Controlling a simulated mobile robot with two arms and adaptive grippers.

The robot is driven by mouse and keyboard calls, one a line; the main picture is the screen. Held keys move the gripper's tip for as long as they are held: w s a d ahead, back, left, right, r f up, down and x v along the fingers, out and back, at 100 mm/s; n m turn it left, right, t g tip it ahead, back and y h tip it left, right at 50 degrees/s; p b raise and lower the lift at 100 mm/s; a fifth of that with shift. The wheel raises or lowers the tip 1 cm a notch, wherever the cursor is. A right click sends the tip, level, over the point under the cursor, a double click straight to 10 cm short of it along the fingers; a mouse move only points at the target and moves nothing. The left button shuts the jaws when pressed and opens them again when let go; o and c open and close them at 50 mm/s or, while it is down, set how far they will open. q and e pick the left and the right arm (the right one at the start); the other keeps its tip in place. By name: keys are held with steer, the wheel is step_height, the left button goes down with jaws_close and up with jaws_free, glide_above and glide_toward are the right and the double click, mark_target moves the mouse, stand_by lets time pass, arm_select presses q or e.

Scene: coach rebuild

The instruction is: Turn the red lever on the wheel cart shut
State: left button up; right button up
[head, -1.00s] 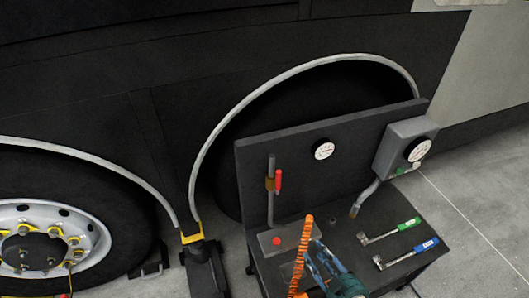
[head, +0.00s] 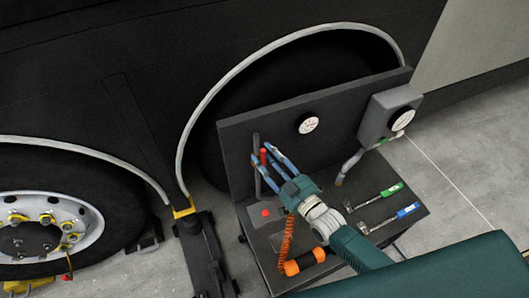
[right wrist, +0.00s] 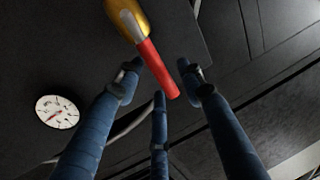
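The red lever (head: 263,158) sits on the upright grey pipe (head: 257,178) in front of the wheel cart's back panel (head: 232,145). My right gripper (head: 268,149) is at the lever, its blue fingers open and partly hiding it. In the right wrist view the lever (right wrist: 158,70) runs from the brass valve body (right wrist: 127,17) down between the fingertips (right wrist: 162,80). The three fingers are spread around it, and I see no clear grip on it. My left gripper is not in view.
The cart top holds a red button (head: 265,213), an orange coiled hose (head: 287,240), and green-handled (head: 392,190) and blue-handled (head: 407,210) tools. A round gauge (head: 308,122) is on the panel and a grey gauge box (head: 388,115) at its right end. A coach wheel (head: 45,220) stands left.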

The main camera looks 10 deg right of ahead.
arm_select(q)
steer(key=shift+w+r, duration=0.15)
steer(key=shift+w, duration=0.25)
arm_select(e)
steer(key=shift+w+a, duration=0.25)
steer(key=shift+w, duration=0.3)
jaws_close()
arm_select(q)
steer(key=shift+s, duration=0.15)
